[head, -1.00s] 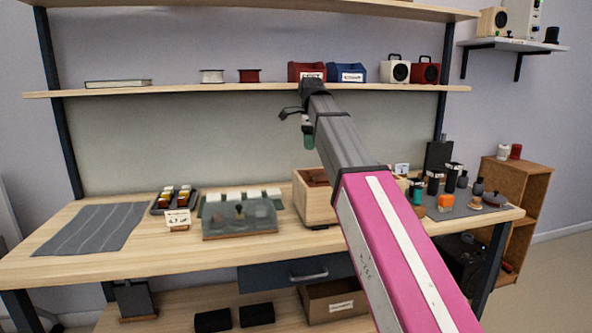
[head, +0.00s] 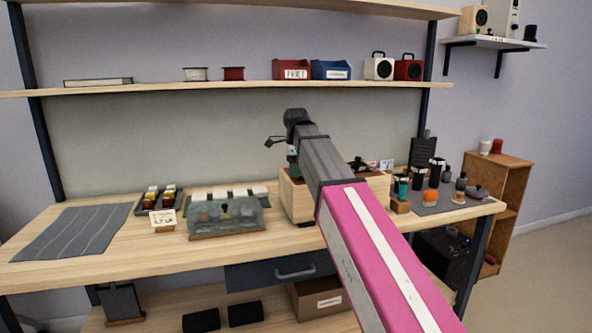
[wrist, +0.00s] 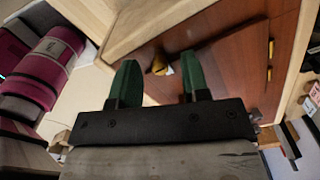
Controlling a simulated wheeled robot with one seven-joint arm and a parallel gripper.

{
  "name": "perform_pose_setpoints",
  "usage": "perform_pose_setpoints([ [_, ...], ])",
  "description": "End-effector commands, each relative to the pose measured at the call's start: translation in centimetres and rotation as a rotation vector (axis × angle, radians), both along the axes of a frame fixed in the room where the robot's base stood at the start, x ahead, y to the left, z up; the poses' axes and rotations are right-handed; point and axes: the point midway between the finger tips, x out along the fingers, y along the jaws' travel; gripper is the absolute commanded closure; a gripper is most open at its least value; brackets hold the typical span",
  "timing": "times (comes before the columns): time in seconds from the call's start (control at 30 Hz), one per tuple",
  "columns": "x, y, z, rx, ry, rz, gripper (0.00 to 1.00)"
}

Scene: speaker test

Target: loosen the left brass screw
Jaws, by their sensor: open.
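My gripper (wrist: 159,63) is open, with its two green fingers apart in the wrist view. The panel is set inside the pale rim of a wooden box (head: 297,201), which stands on the bench. In the head view my arm covers the middle of the box and most of my gripper. Two small brass-coloured pieces (wrist: 270,73) show at the panel's right side in the wrist view.
A clear cover (head: 228,216) and a small dark tray (head: 139,208) stand left of the box on the bench (head: 120,243). Bottles and an orange item (head: 430,195) stand on a grey mat at right. A shelf (head: 160,88) runs behind. A grey cloth (head: 70,230) lies at far left.

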Motion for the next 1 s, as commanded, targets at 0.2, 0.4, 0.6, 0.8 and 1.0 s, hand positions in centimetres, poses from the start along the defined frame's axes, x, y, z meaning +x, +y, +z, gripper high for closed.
perform_pose_setpoints([
  [0.2,0.01,0.0,0.02,0.0,0.0,0.0,0.8],
  [0.4,0.0,0.0,0.02,0.0,0.0,0.0,1.0],
  [0.6,0.01,0.0,0.03,0.0,0.0,0.02,1.0],
  [0.8,0.0,0.0,0.03,0.0,0.0,0.106,1.0],
  [1.0,-0.01,-0.01,0.03,0.0,0.0,0.261,1.0],
])
